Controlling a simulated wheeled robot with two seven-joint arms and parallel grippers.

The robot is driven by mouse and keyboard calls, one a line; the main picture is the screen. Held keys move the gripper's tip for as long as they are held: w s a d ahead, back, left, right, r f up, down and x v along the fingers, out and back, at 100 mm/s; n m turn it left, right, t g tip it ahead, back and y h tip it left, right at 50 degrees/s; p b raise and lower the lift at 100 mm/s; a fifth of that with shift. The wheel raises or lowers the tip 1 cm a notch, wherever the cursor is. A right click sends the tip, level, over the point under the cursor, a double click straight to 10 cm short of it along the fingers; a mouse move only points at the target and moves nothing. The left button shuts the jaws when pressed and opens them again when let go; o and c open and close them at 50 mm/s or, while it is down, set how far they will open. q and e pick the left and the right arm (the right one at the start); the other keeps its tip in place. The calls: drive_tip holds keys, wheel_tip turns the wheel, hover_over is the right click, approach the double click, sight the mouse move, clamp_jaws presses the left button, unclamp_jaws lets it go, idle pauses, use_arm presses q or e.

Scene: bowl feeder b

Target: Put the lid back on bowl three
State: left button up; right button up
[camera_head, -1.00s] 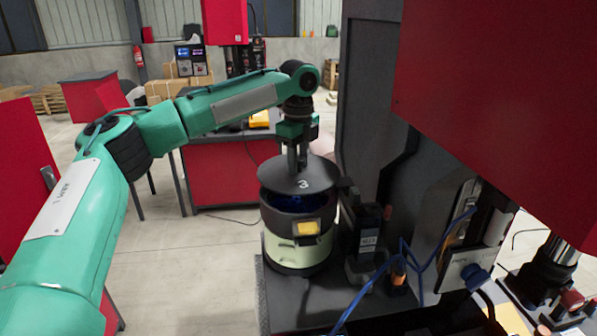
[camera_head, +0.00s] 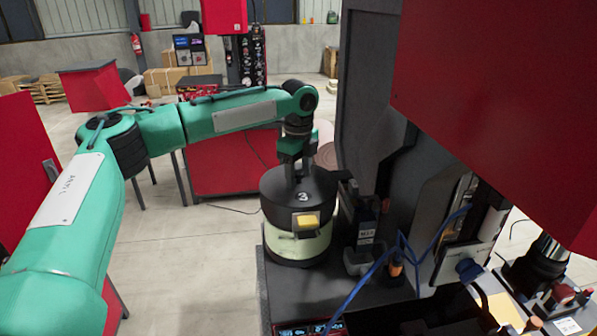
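Bowl three (camera_head: 297,240) is a round feeder with a black upper part, a pale green base and a yellow label, standing on the dark machine table. Its black lid (camera_head: 282,187), marked 3, now lies flat at the top of the bowl and covers the opening. My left gripper (camera_head: 298,180) points straight down at the middle of the lid, its fingers close together at the lid's centre. The fingertips and any knob between them are too small to make out clearly. My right gripper is not in view.
Right of the bowl stand a small dark unit (camera_head: 366,228) and blue cables (camera_head: 402,250). A tall dark panel (camera_head: 368,90) and a large red housing (camera_head: 490,90) close off the right. Open floor lies left of the bowl.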

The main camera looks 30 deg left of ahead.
sight(298, 171)
use_arm(q)
drive_tip(key=shift+r, duration=0.1)
drive_tip(key=shift+r+b, duration=0.35)
drive_tip(key=shift+b, duration=0.15)
wheel_tip(298, 171, up, 11)
drive_tip(key=b, duration=0.4)
drive_tip(key=shift+r, duration=0.2)
